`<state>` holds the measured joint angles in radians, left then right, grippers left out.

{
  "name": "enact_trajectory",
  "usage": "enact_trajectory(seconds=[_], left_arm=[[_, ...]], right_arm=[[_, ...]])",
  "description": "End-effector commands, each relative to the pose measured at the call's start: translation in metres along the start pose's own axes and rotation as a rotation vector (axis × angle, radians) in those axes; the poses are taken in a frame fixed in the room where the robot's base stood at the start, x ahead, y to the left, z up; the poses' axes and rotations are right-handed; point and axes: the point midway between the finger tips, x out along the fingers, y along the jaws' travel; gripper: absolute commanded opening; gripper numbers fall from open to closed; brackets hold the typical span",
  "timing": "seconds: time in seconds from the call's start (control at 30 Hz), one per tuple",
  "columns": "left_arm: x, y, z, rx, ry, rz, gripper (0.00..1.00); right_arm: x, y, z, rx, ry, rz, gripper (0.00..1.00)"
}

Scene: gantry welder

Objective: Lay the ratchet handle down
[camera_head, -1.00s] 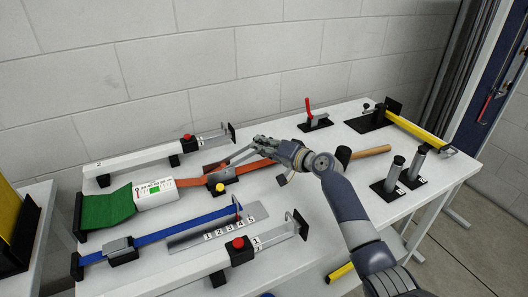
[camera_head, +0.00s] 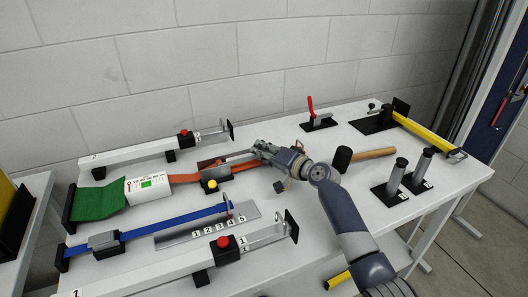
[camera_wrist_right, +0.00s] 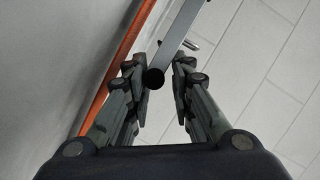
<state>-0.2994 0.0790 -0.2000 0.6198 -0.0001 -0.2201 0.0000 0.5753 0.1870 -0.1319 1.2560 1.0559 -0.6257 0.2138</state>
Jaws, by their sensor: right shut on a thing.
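The ratchet handle (camera_wrist_right: 181,38) is a grey bar with a dark round end between the fingers of my right gripper (camera_wrist_right: 158,72) in the right wrist view. In the head view my right gripper (camera_head: 260,148) is shut on the handle's end above the table. The handle slopes from there down left towards the ratchet on the orange strap (camera_head: 243,167). A yellow button (camera_head: 212,184) stands just in front of the ratchet. The gripper partly hides where handle and strap meet. My left gripper is not in view.
A blue strap (camera_head: 170,223) and a numbered scale plate (camera_head: 245,222) lie in front. White rails with red buttons (camera_head: 223,242) flank the straps. Bare table lies behind the arm.

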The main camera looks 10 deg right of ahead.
Motion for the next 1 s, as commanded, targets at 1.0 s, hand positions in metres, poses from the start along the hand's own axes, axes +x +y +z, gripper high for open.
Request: enact_trajectory(seconds=[1.0], left_arm=[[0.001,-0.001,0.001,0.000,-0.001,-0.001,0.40]], right_arm=[[-0.049,0.011,0.011,-0.003,-0.022,0.019,0.35]])
